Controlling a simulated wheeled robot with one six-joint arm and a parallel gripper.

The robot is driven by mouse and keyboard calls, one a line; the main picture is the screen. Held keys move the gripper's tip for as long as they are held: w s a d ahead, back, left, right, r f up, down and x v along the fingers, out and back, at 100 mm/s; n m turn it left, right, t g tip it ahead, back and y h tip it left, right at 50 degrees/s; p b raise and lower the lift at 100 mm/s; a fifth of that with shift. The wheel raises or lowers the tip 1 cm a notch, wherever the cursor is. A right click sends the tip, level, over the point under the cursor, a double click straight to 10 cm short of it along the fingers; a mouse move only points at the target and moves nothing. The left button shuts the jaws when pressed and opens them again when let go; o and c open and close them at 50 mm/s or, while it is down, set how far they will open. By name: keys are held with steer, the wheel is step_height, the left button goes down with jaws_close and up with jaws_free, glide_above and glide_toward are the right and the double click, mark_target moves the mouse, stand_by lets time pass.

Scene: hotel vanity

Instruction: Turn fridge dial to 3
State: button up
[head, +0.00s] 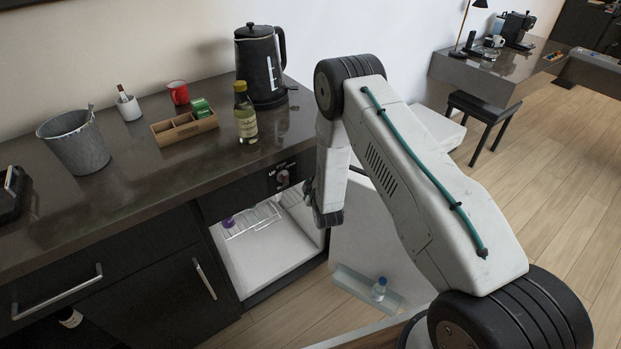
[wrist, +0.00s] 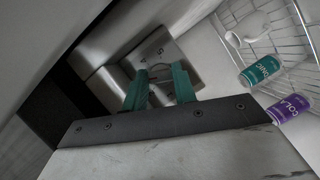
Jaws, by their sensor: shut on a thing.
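My gripper (head: 306,190) is at the fridge opening, just right of the dial in the head view. In the wrist view my gripper (wrist: 160,76) has its two teal fingers at a metal plate with screws, shut on the dial (wrist: 160,70) between them. The fingers hide most of the dial, and I cannot read its number or pointer.
A wire rack (wrist: 265,40) holds a white cup (wrist: 248,28), a teal can (wrist: 262,70) and a purple can (wrist: 287,107). The open fridge door (head: 362,235) has a bottle (head: 379,289) on its shelf.

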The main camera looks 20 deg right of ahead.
steer(key=o, duration=0.7)
steer(key=shift+s, duration=0.1)
steer(key=s, duration=0.5)
steer(key=s+r, duration=0.1)
steer(key=s, duration=0.1)
steer(key=shift+s+a+r, duration=0.1)
steer(key=shift+s+a, duration=0.05)
steer(key=shift+s, duration=0.1)
